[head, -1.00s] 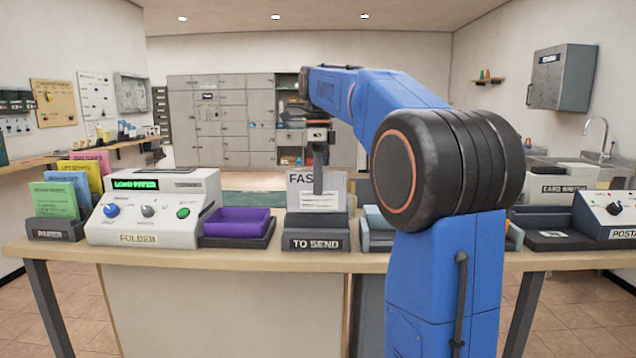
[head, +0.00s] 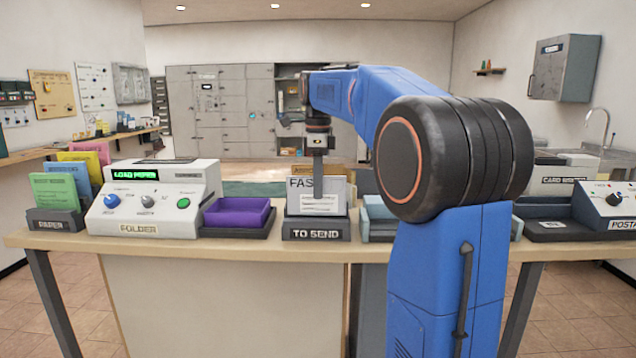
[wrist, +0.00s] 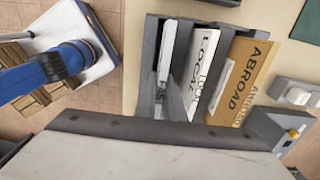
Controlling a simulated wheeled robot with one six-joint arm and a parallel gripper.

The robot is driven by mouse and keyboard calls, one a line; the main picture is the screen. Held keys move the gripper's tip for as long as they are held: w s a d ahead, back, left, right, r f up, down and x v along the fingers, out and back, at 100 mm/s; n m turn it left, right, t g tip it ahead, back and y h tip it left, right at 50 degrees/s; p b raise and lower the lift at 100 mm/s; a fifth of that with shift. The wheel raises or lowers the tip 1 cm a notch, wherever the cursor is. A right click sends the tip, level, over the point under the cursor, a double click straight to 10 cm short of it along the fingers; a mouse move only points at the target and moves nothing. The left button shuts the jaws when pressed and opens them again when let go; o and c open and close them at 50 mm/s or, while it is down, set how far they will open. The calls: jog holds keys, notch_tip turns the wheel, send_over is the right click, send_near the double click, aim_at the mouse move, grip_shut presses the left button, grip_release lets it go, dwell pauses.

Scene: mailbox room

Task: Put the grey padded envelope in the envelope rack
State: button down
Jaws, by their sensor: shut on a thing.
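A pale grey envelope marked FAST (head: 302,204) stands upright at the front of the dark grey TO SEND rack (head: 316,234) in the head view. My gripper (head: 318,180) points straight down and is shut on this envelope at its upper part. Its lower edge is hidden behind the rack's front. In the wrist view the envelope (wrist: 168,45) shows nearly edge-on in the left slot, beside a white LOCAL envelope (wrist: 203,75) and a brown ABROAD envelope (wrist: 243,80). I cannot tell if it touches the rack floor.
A purple tray (head: 237,212) and the folder machine (head: 150,200) stand left of the rack. A light blue tray (head: 378,208) stands close on its right, partly hidden by my arm. A pale panel with a dark edge fills the lower wrist view; I cannot tell what it is.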

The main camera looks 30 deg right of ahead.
aim_at(318, 203)
jog(key=shift+f, duration=0.3)
jog(key=shift+f, duration=0.9)
jog(key=shift+s+a+f, duration=0.1)
jog(key=shift+s+f, duration=0.05)
jog(key=shift+f, duration=0.55)
jog(key=shift+s+f, duration=0.1)
jog(key=shift+f, duration=0.55)
jog(key=c, duration=1.8)
grip_release()
jog(key=shift+s, duration=0.1)
jog(key=shift+o, duration=0.2)
jog(key=shift+r, duration=0.15)
jog(key=shift+w+d+r, duration=0.1)
jog(key=shift+w+r, duration=0.15)
jog(key=shift+r, duration=0.6)
jog(key=shift+w+d+r, duration=0.1)
jog(key=shift+w+r, duration=0.1)
jog(key=shift+r, duration=0.6)
jog(key=shift+s+a+r, duration=0.1)
jog(key=shift+r, duration=1.65)
